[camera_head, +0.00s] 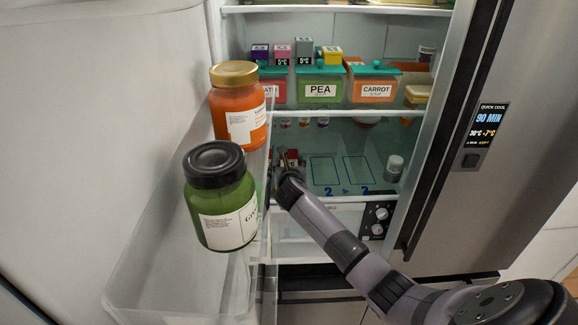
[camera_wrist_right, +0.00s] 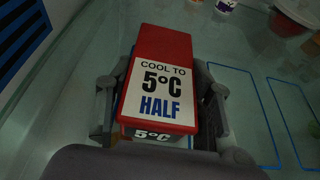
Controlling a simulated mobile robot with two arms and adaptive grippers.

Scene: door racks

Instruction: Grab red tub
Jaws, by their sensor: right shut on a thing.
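The red tub (camera_wrist_right: 165,42) fills the middle of the right wrist view. It is a small box with a white label reading "COOL TO 5°C HALF". My right gripper (camera_wrist_right: 160,92) is shut on it, with one grey finger against each long side. In the head view the right gripper (camera_head: 284,168) reaches into the fridge at the lower shelf, left of the marked outlines. Only a bit of the red tub (camera_head: 293,156) shows there, mostly hidden by the gripper. Whether it touches the shelf I cannot tell. My left gripper is not in view.
The open door rack holds an orange jar (camera_head: 240,110) and a green jar (camera_head: 222,200), close left of my right arm. Soup tubs, including pea (camera_head: 320,75) and carrot (camera_head: 371,77), stand on the shelf above. A white-lidded jar (camera_head: 394,168) stands right of empty blue outlines.

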